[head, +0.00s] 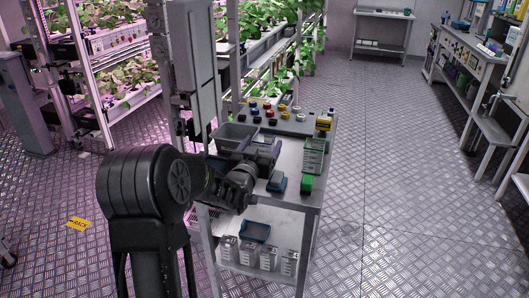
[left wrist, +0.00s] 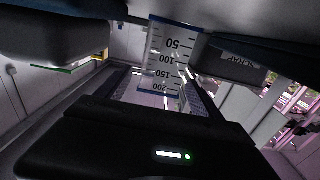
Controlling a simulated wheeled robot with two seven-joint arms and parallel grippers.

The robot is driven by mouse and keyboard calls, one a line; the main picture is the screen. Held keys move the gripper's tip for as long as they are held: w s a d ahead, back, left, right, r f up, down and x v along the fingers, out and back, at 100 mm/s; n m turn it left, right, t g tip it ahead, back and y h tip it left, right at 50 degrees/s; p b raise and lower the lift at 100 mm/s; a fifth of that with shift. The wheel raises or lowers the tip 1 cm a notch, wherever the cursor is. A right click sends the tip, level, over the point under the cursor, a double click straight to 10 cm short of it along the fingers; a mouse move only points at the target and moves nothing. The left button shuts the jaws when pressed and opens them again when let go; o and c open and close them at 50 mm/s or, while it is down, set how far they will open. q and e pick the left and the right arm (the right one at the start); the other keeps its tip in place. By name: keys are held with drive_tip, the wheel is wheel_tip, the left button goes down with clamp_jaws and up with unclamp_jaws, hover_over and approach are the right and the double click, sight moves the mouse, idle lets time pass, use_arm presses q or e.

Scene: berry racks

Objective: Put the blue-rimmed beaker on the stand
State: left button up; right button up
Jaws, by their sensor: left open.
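In the head view the gripper largely hides the beaker. My right gripper is out of view.
The metal trolley (head: 290,204) carries a grey bin (head: 232,134), which shows in the left wrist view with SCRAP lettering (left wrist: 237,64). A green-and-white box (head: 313,155) and a green block (head: 306,184) stand at right. Several coloured items line the back. The floor at right is clear.

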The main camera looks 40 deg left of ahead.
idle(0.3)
use_arm(q)
drive_tip(key=c, duration=1.6)
drive_tip(key=shift+o, duration=0.2)
drive_tip(key=shift+r, duration=0.15)
wheel_tip(320, 180, up, 10)
